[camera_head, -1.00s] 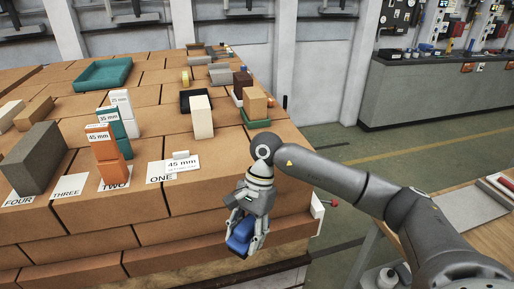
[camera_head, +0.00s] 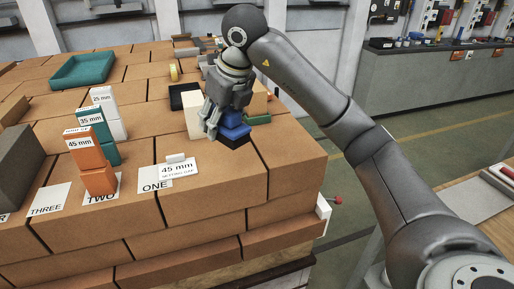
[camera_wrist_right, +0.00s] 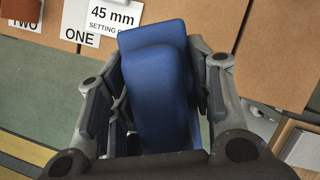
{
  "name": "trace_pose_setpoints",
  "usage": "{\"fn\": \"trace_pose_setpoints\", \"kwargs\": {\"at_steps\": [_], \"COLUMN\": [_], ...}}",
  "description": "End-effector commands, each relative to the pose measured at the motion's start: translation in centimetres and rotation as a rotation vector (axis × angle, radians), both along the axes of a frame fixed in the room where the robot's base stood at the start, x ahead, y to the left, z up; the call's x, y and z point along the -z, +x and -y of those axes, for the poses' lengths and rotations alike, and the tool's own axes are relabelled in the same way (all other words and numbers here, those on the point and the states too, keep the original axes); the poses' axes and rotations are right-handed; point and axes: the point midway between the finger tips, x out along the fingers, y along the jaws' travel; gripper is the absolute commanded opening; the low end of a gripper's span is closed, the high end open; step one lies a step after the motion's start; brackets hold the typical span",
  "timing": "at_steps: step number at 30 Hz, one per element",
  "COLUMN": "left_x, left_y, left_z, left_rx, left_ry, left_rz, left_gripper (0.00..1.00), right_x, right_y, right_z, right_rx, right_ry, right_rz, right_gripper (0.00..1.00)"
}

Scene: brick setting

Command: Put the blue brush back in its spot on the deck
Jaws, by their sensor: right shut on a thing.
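My right gripper (camera_head: 219,122) is shut on the blue brush (camera_head: 235,126). The brush has a blue body with a dark part below it, and it is over the brick deck (camera_head: 215,205) near its right front corner. I cannot tell whether its underside touches the bricks. In the right wrist view the blue brush (camera_wrist_right: 158,95) fills the space between the fingers of my right gripper (camera_wrist_right: 155,100). No marked spot for the brush can be made out; the gripper and brush hide the bricks under them. My left gripper is not in view.
A cream block (camera_head: 193,117) and a green block (camera_head: 258,120) stand close around the gripper. A 45 mm card (camera_head: 178,169), orange blocks (camera_head: 88,155) and a teal tray (camera_head: 82,72) are to the left. The deck's right front top is clear.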

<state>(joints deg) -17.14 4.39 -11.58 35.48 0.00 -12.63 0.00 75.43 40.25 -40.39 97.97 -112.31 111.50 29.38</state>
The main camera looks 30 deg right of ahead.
Motion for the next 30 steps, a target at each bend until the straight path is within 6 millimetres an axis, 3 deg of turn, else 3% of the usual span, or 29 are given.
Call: {"fn": "trace_pose_setpoints", "kwargs": {"at_steps": [5,16,21,30], "left_x": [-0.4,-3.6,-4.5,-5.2], "left_y": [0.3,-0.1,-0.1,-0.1], "left_z": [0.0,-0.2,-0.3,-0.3], "left_rx": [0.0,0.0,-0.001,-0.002], "left_ry": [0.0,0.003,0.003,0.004], "left_rz": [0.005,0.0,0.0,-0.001], "left_gripper": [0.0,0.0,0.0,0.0], "right_x": [-0.5,3.2,6.5,8.9], "right_y": [0.5,3.4,4.2,4.9], "right_z": [1.1,9.3,11.4,13.3], "right_rx": [0.072,0.076,0.071,0.07], "right_ry": [0.0,0.0,0.001,0.0], "right_rz": [-0.004,-0.008,-0.007,-0.005], "right_gripper": [0.28,0.28,0.28,0.28]}}
